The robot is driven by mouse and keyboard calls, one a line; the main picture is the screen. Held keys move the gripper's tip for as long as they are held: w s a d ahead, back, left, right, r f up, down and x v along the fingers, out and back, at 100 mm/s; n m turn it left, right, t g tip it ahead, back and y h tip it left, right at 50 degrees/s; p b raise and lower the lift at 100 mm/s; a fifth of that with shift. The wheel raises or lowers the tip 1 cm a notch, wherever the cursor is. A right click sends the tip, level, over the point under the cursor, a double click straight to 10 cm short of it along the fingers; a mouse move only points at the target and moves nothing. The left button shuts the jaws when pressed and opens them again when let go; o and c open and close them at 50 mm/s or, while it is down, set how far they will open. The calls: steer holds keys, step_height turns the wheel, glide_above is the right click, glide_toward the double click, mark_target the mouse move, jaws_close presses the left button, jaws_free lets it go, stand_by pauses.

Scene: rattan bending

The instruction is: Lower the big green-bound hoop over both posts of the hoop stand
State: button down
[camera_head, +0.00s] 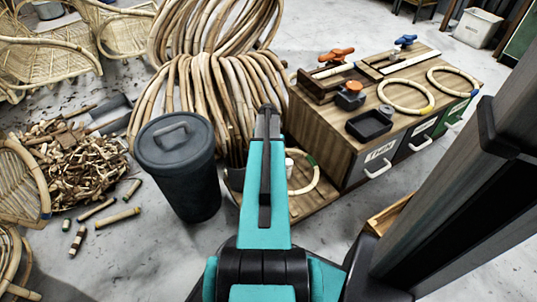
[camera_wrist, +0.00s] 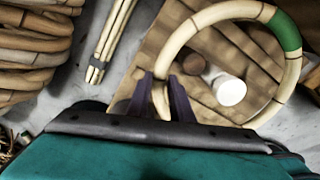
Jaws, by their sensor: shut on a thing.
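The big pale rattan hoop with a green binding (camera_wrist: 286,34) fills the right of the wrist view. My gripper (camera_wrist: 161,84) is shut on its near-left side. In the wrist view both posts appear within the hoop's outline: a white-topped post (camera_wrist: 231,92) and a shorter-looking brown post (camera_wrist: 194,64). The wooden base of the hoop stand (camera_wrist: 155,48) lies below them. In the head view the hoop (camera_head: 316,172) shows right of my arm, around the white post (camera_head: 289,166). My arm hides the gripper and part of the stand there. The hoop's height over the base is hard to tell.
A wooden cabinet (camera_head: 340,150) with smaller hoops, clamps and a black tray on top stands right of the stand. A dark lidded bin (camera_head: 178,165) stands left. Coiled rattan (camera_head: 215,85) is behind. Cut canes (camera_wrist: 108,45) lie left of the stand.

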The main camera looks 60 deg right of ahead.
steer(key=shift+f+b, duration=0.35)
steer(key=shift+f, duration=1.45)
steer(key=c, duration=1.5)
jaws_free()
steer(key=shift+r, duration=0.1)
step_height(320, 180, up, 14)
steer(key=p, duration=0.5)
steer(key=shift+f, duration=0.2)
